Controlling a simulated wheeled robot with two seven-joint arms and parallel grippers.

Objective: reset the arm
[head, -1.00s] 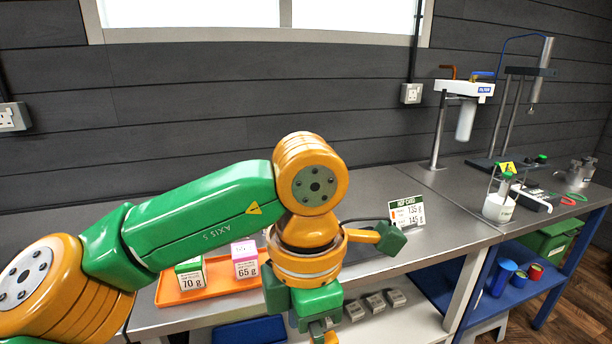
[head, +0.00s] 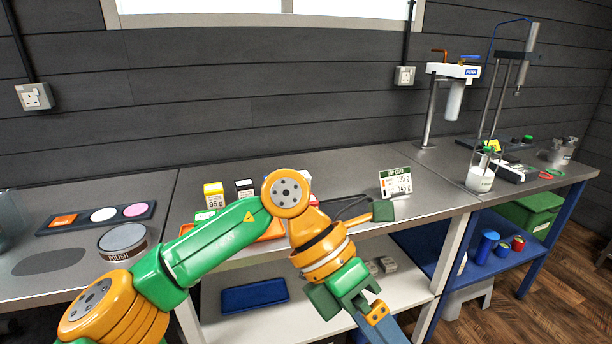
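My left arm comes in from the lower left, green and orange, and bends over the front edge of the steel bench (head: 440,195). My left gripper (head: 378,318) hangs in front of the bench, pointing down towards the bottom edge of the view. My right gripper is out of view.
An orange tray (head: 272,232) with small boxes is partly behind my arm. A hop card (head: 396,183) stands to its right. A polish tin (head: 122,240) stands at left. A blue tray (head: 255,296) lies on the shelf below. A glass jar (head: 481,175) stands farther right.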

